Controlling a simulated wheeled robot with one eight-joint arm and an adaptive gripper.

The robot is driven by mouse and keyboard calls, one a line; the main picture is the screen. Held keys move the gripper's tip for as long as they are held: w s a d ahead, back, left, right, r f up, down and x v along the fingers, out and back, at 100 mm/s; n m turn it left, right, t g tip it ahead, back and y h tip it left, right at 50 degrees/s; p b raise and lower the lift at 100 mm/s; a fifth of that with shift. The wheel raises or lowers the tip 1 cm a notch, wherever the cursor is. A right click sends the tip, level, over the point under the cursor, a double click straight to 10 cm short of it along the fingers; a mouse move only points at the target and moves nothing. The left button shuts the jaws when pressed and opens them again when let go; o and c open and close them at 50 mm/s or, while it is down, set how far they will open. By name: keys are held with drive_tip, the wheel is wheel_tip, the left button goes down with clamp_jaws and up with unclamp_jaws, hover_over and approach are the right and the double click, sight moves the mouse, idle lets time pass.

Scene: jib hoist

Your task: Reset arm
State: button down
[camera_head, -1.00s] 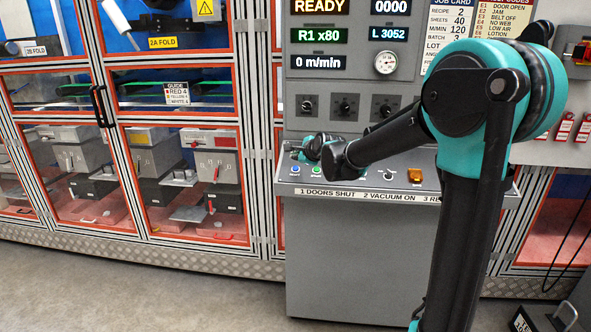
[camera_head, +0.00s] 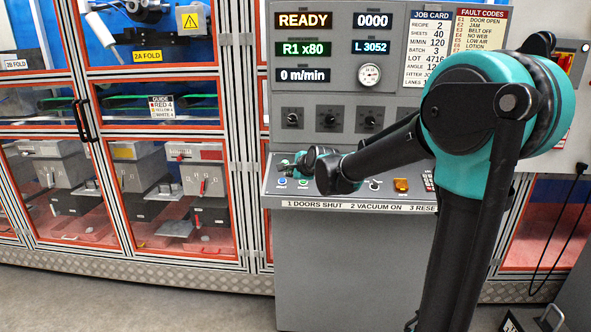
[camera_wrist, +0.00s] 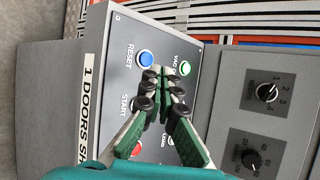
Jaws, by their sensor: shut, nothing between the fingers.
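My gripper (camera_head: 303,164) is over the left part of the sloped grey control panel (camera_head: 375,198). In the wrist view its green and grey fingers (camera_wrist: 163,84) are closed together, with nothing seen between them. The fingertips are by the blue RESET button (camera_wrist: 145,58) and the green VAC button (camera_wrist: 184,68); I cannot tell whether they touch the panel. My arm bends at a raised elbow at the right and reaches left to the panel.
Displays above the panel read READY (camera_head: 304,20), R1 x80 and 0 m/min. Dark knobs (camera_head: 329,118) sit below them. Glazed cabinets with orange edging (camera_head: 105,154) stand at the left. A black cable (camera_head: 562,235) hangs at the right. Some floor (camera_head: 130,305) is clear in front.

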drive_tip(key=s+d+f+n+g+h, duration=0.2)
drive_tip(key=s+d+f+n, duration=0.3)
drive_tip(key=s, duration=0.6)
drive_tip(key=s+d+f+n+g+h, duration=0.2)
drive_tip(key=s+d+f+n, duration=0.3)
drive_tip(key=s+d+f, duration=0.4)
drive_tip(key=s+d+f+n+g+h, duration=0.2)
drive_tip(key=s+d+f+n, duration=0.4)
drive_tip(key=s+d, duration=0.6)
wheel_tip(320, 180, down, 2)
drive_tip(key=s, duration=0.2)
drive_tip(key=shift+s, duration=0.4)
